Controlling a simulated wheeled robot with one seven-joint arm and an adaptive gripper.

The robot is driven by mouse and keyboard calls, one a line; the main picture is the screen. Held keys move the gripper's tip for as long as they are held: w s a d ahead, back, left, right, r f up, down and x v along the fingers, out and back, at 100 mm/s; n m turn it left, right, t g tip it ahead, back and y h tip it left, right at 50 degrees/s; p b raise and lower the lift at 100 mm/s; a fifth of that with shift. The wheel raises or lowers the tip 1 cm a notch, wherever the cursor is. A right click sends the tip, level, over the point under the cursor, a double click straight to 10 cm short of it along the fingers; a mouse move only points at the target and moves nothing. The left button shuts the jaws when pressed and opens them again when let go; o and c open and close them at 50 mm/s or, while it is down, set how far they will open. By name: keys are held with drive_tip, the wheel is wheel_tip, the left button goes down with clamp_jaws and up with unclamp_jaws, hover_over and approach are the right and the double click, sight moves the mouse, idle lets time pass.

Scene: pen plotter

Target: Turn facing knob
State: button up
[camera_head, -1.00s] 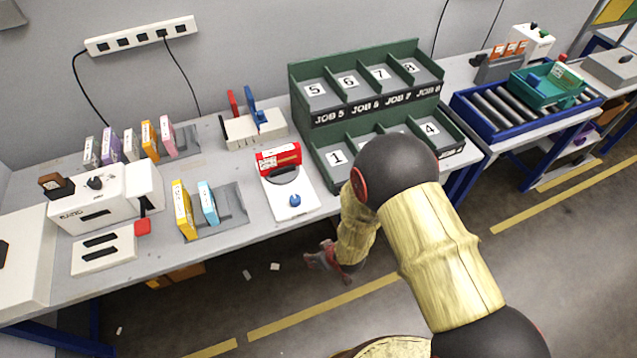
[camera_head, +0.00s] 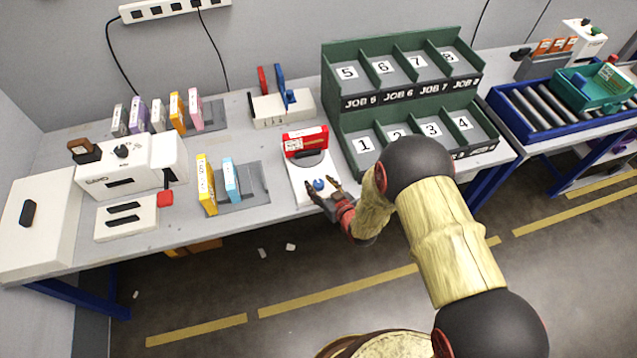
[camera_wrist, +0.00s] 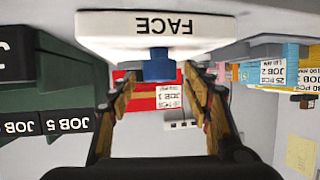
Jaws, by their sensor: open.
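The facing knob is a small blue knob (camera_head: 319,185) on the front of a white device (camera_head: 303,192) on the bench. In the wrist view the blue knob (camera_wrist: 159,66) sticks out below the white face (camera_wrist: 200,32) lettered "FACE", which appears upside down. My gripper (camera_head: 324,192) is at the device's front edge, around or just in front of the knob. In the wrist view my gripper (camera_wrist: 160,85) is open, with one finger on each side of the knob and gaps showing. A red block labelled JOB (camera_head: 305,141) sits at the back of the device.
A green bin rack (camera_head: 395,98) with numbered slots stands right of the device. Yellow (camera_head: 206,185) and light blue (camera_head: 231,180) cartridges stand in a grey holder to its left. A white machine (camera_head: 125,165) is farther left. The floor in front is open.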

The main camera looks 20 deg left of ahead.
drive_tip(key=shift+x, duration=0.8)
drive_tip(key=c, duration=0.3)
drive_tip(key=c, duration=0.7)
drive_tip(key=shift+c, duration=0.8)
